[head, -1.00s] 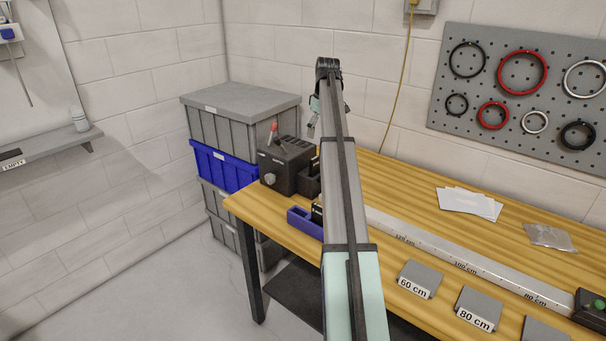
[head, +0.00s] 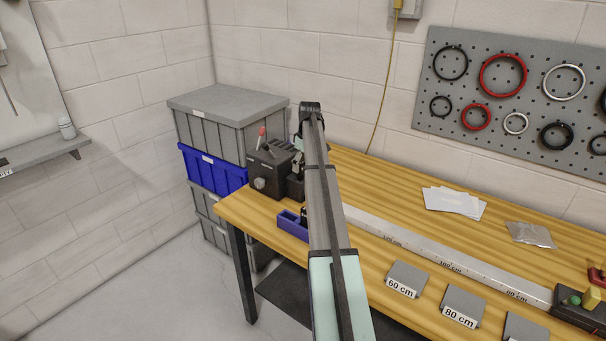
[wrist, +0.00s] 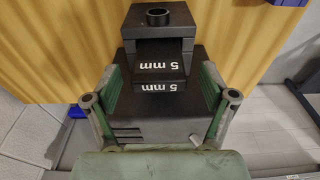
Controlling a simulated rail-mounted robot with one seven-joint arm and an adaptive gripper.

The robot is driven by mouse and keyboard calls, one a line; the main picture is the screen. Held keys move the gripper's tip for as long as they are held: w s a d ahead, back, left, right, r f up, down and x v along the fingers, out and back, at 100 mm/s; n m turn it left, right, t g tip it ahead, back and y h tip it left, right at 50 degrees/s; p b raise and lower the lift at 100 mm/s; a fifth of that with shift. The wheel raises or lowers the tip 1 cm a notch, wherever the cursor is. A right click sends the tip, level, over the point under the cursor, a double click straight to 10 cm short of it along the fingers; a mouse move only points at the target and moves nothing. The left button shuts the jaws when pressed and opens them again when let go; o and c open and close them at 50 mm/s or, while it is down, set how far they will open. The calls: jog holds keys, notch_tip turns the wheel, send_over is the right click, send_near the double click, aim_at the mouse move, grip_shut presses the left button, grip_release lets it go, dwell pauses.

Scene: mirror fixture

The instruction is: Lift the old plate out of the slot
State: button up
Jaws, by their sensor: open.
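In the wrist view a black fixture (wrist: 160,20) with a round collar on top stands on the bench. Below its top block are two dark faces marked "5 mm": an upper plate (wrist: 160,57) and a lower one (wrist: 140,86) right under it. I cannot tell which is the old plate. My gripper (wrist: 160,78) is open, with one green-grey finger on each side of the marked faces and nothing clearly held. Whether the fingers touch anything is unclear. In the head view the gripper is mostly hidden behind my arm, by the black fixture at the bench's left end.
A black box (head: 268,172) with a knob and red-tipped lever is beside the fixture. A blue tray (head: 292,226) is in front. A ruler rail (head: 420,246) runs right, past the 60 cm block (head: 407,277) and 80 cm block (head: 463,303). Stacked crates (head: 225,128) stand left.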

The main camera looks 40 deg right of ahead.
aim_at(302, 170)
jog(key=shift+w+f+p, duration=0.15)
jog(key=shift+f+p, duration=0.1)
jog(key=shift+f, duration=0.65)
jog(key=shift+w+f+p, duration=0.1)
jog(key=shift+f+p, duration=0.15)
jog(key=shift+f, duration=0.6)
jog(key=c, duration=1.3)
jog(key=shift+r, duration=0.2)
